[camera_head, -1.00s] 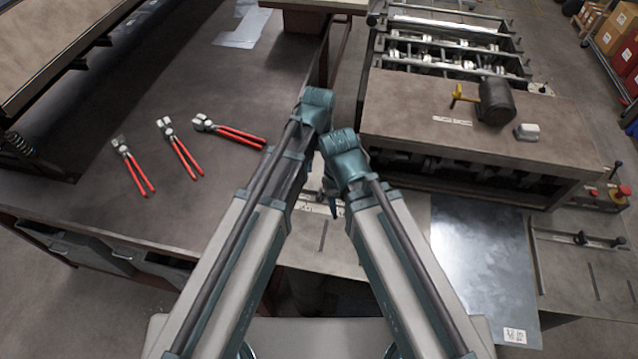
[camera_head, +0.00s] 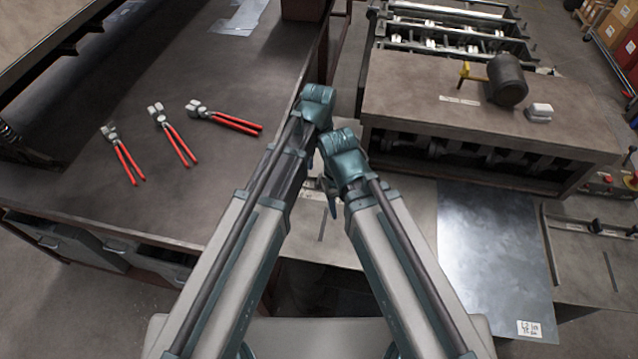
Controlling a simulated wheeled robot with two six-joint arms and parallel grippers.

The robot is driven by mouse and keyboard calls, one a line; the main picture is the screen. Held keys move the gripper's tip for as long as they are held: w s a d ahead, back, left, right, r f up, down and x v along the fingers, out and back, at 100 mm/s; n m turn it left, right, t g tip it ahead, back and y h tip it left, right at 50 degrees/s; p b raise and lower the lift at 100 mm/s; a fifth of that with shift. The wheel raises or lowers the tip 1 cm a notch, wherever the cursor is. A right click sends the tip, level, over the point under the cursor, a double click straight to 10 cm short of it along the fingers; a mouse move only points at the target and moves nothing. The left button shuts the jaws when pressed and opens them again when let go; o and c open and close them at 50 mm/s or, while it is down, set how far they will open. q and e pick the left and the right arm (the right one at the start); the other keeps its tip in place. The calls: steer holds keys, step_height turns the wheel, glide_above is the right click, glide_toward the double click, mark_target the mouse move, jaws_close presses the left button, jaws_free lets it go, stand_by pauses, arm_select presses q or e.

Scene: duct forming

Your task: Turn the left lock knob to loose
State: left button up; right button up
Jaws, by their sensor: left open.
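The roller machine (camera_head: 450,50) stands at the back right, with rods and rollers showing behind a brown board. I cannot pick out the left lock knob for certain; it may be hidden or too small to tell. My left gripper (camera_head: 328,190) shows only in part, low between my two arms, above the bench. It is open, and no object shows in it. My right gripper is not visible; the right arm's own links cover that area.
Several red-handled pliers (camera_head: 175,137) lie on the dark table (camera_head: 235,75) at the left. A metal sheet (camera_head: 490,250) lies at the lower right.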

mark_target(319, 177)
arm_select(q)
step_height(319, 177, down, 6)
steer(key=b, duration=0.5)
steer(key=shift+f, duration=0.25)
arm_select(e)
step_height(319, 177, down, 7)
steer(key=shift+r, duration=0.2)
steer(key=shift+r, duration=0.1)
arm_select(q)
jaws_close()
